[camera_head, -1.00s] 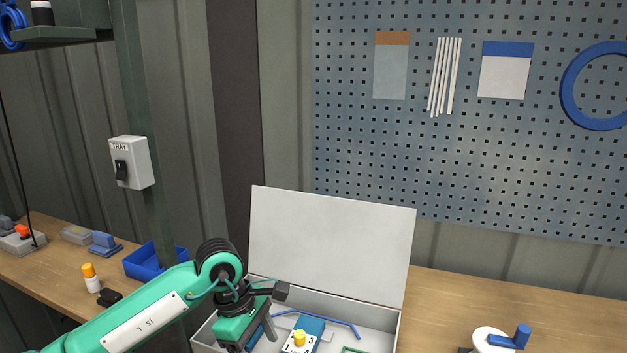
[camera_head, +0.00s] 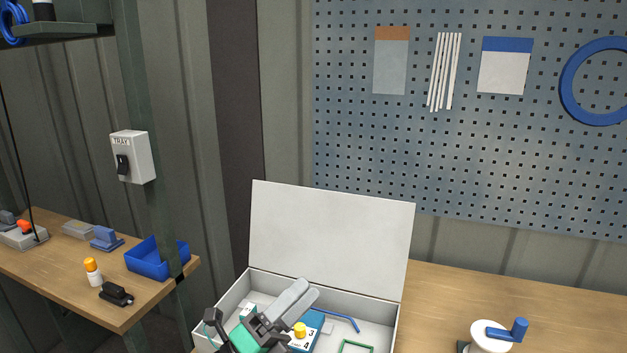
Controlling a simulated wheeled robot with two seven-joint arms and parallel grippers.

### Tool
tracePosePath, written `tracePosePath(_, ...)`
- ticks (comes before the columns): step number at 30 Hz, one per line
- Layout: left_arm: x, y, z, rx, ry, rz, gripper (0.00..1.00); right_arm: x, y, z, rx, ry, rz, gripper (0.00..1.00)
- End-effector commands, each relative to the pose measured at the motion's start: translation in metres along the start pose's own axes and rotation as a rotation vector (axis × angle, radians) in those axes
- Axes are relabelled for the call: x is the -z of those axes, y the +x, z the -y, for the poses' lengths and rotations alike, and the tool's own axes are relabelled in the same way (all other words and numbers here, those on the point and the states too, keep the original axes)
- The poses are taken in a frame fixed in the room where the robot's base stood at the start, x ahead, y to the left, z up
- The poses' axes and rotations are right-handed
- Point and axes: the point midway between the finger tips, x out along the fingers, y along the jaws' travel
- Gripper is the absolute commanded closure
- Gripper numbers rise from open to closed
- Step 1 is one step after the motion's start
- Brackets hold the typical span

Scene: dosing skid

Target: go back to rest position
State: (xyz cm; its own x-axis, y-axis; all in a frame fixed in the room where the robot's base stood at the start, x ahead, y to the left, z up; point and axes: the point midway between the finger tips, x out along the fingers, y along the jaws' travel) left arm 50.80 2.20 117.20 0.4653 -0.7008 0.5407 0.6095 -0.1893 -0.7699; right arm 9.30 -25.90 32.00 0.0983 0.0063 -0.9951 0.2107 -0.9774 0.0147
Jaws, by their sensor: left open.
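My left gripper (camera_head: 284,312) shows at the bottom centre, over the left part of an open white case (camera_head: 243,292). Its two grey fingers point up and to the right, and it looks empty. Its green and dark body hides part of the case's inside. I cannot tell whether the gripper touches anything in the case. My right gripper is not in view.
The case holds a blue device with a yellow knob (camera_head: 300,329), a blue rod (camera_head: 343,319) and a green frame (camera_head: 357,347). Its white lid (camera_head: 330,235) stands upright behind. A side bench holds a blue bin (camera_head: 150,262). A white, blue-handled part (camera_head: 490,337) stands right.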

Motion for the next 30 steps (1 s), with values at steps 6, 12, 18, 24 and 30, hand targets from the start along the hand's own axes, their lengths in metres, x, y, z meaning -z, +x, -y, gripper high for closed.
tracePosePath(6,-0.053,-0.07,-0.041,-0.177,-0.41,0.495,0.31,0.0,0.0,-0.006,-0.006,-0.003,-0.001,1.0)
tracePosePath(12,-0.061,-0.169,-0.091,-0.382,-0.765,0.934,0.31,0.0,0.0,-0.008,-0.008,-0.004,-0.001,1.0)
tracePosePath(18,-0.019,-0.282,-0.124,-0.624,-1.084,1.357,0.31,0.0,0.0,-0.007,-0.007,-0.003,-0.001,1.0)
tracePosePath(24,0.042,-0.365,-0.123,-0.846,-1.297,1.674,0.31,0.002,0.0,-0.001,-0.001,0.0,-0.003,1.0)
tracePosePath(30,0.093,-0.416,-0.106,-1.024,-1.42,1.89,0.31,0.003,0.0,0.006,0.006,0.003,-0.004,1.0)
